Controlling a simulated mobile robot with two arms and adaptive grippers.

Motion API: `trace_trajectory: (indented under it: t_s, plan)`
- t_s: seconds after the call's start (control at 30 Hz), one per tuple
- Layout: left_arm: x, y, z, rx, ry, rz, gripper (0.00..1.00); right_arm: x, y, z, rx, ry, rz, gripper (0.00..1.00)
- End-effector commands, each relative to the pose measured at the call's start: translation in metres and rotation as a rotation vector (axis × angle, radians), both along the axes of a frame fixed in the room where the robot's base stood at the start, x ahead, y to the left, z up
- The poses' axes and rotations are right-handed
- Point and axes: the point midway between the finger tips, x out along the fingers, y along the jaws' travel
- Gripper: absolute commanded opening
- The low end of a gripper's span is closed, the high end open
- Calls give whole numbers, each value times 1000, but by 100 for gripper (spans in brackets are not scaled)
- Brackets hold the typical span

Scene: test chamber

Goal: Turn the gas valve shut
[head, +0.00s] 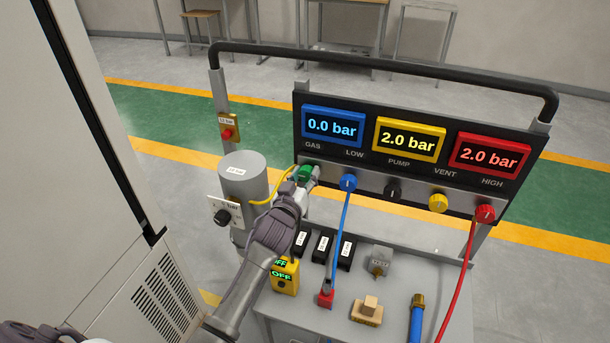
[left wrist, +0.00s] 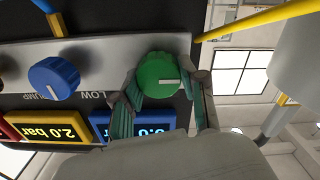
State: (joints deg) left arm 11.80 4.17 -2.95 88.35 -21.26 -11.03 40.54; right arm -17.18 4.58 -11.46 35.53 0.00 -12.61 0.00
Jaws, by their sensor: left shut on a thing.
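The gas valve is a green knob (head: 304,173) under the GAS label at the left end of the panel's knob row. My left gripper (head: 299,183) is shut on it and partly hides it in the head view. In the left wrist view the green knob (left wrist: 158,76) sits between the fingers of my left gripper (left wrist: 165,95), with a white pointer line across its face. The blue display (head: 333,127) above it reads 0.0 bar. My right gripper does not show.
The yellow display (head: 409,139) and red display (head: 489,157) read 2.0 bar. Blue (head: 348,182), black (head: 393,189), yellow (head: 438,203) and red (head: 485,214) knobs follow along the panel. A grey cylinder (head: 242,181) stands left of my gripper. Loose parts lie on the cart top.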

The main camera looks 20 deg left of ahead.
Motion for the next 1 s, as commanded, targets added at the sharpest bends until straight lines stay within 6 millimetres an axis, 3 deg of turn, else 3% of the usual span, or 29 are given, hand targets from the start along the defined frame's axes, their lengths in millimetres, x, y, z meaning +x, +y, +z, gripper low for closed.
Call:
trace_trajectory:
  t_s: [0.37,1.0]
  plan:
    - [0,0,0,112,4,0,7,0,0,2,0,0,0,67]
    - [0,-3,0,691,22,-1,7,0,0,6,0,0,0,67]
